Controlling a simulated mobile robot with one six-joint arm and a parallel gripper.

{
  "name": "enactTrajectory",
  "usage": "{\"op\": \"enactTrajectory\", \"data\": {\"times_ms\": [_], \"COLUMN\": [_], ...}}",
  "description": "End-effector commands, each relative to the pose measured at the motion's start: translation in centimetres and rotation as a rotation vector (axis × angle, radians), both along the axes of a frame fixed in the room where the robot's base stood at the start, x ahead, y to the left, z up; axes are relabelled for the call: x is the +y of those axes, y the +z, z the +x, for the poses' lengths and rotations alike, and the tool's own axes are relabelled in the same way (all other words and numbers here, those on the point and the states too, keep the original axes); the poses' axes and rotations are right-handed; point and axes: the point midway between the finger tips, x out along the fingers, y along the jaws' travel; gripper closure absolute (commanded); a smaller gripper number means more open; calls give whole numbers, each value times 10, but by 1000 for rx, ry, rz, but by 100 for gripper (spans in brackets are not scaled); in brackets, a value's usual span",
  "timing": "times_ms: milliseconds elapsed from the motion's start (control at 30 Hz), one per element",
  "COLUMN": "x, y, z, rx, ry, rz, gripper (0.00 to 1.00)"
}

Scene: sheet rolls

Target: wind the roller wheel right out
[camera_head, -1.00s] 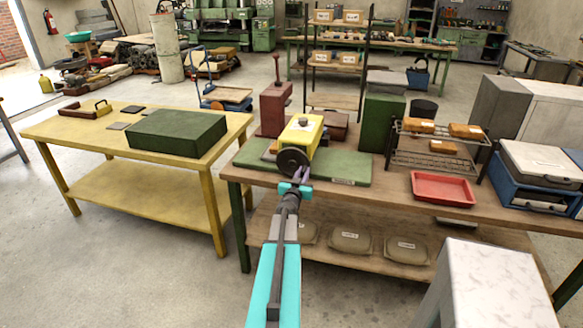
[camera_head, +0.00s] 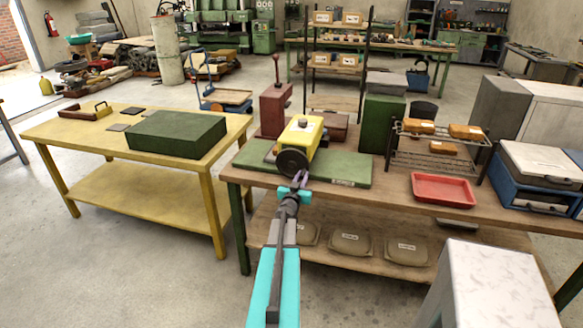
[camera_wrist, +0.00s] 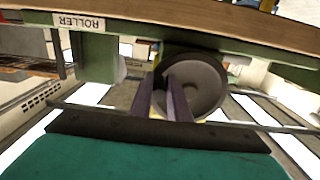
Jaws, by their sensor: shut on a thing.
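The roller wheel (camera_head: 292,162) is a dark round disc on the front of a yellow machine body (camera_head: 301,138). The machine stands on a green base plate (camera_head: 345,168) on the wooden bench. My gripper (camera_head: 303,178) is at the wheel's lower right edge. In the wrist view the grey wheel (camera_wrist: 205,82) fills the upper middle, and my two purple fingers (camera_wrist: 163,98) lie close together against its left part. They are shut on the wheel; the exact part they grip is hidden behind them. A label reading ROLLER (camera_wrist: 79,21) shows upside down.
A red tray (camera_head: 442,189) and a wire rack (camera_head: 437,150) stand to the right on the bench. A red box with a lever (camera_head: 276,108) stands behind the machine. A yellow table (camera_head: 85,145) with a green block (camera_head: 177,133) is to the left.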

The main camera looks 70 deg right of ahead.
Motion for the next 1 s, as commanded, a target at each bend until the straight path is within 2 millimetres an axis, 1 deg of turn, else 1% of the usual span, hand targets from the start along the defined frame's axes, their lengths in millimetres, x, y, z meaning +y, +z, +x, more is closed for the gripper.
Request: {"op": "enactTrajectory", "data": {"times_ms": [33,333,767,1000], "x": [0,1,1,2], "y": [-1,-11,-9,-14], "z": [3,14,19,27], "rx": [2,3,6,6], "ry": [5,8,13,13], "rz": [2,2,-2,-2], "gripper": [100,100,100,100]}}
